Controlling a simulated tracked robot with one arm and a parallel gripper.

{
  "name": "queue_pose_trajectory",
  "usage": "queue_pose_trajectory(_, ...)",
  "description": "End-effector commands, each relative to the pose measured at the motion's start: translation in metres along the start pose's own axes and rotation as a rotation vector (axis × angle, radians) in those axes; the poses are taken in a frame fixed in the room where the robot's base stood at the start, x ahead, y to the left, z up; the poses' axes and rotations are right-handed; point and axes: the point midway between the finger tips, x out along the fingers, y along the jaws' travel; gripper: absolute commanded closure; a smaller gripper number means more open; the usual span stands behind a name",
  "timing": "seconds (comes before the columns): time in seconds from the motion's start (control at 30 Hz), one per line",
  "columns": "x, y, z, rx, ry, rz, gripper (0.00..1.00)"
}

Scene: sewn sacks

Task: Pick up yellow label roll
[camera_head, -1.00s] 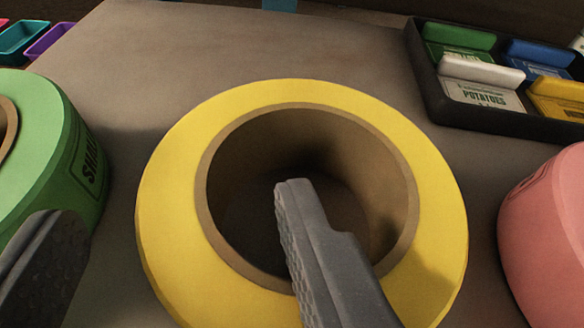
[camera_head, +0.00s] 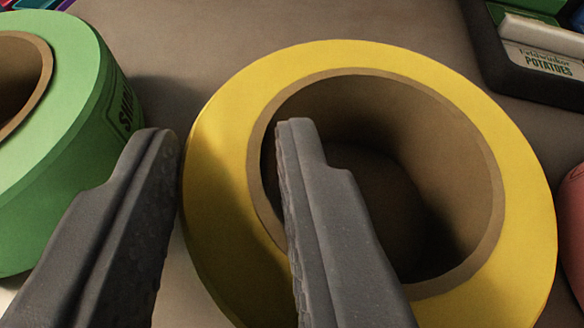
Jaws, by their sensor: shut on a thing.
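The yellow label roll (camera_head: 400,62) lies flat on the table, with its brown cardboard core facing up. My gripper (camera_head: 230,150) straddles the left part of its ring. The right finger is inside the core, against its left wall. The left finger is outside the roll, by its left edge. The jaws are shut on the roll's left wall. The near part of the roll is hidden behind the right finger and cut by the frame's bottom edge.
A green label roll (camera_head: 60,150) stands close to the left finger. A pink roll (camera_head: 573,225) shows at the right edge. A black tray (camera_head: 520,80) with labelled cards is at the top right. Bare table (camera_head: 250,30) lies behind the yellow roll.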

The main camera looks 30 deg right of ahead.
Motion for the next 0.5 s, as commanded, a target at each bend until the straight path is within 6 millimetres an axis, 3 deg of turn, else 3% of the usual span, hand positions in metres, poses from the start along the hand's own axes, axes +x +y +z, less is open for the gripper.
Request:
queue_pose_trajectory(0.07,0.0,0.001,0.01,0.002,-0.024,0.0,1.0)
queue_pose_trajectory(0.47,-0.015,0.0,-0.031,0.0,-0.012,0.0,1.0)
queue_pose_trajectory(0.5,-0.018,0.0,-0.027,0.0,-0.012,0.0,1.0)
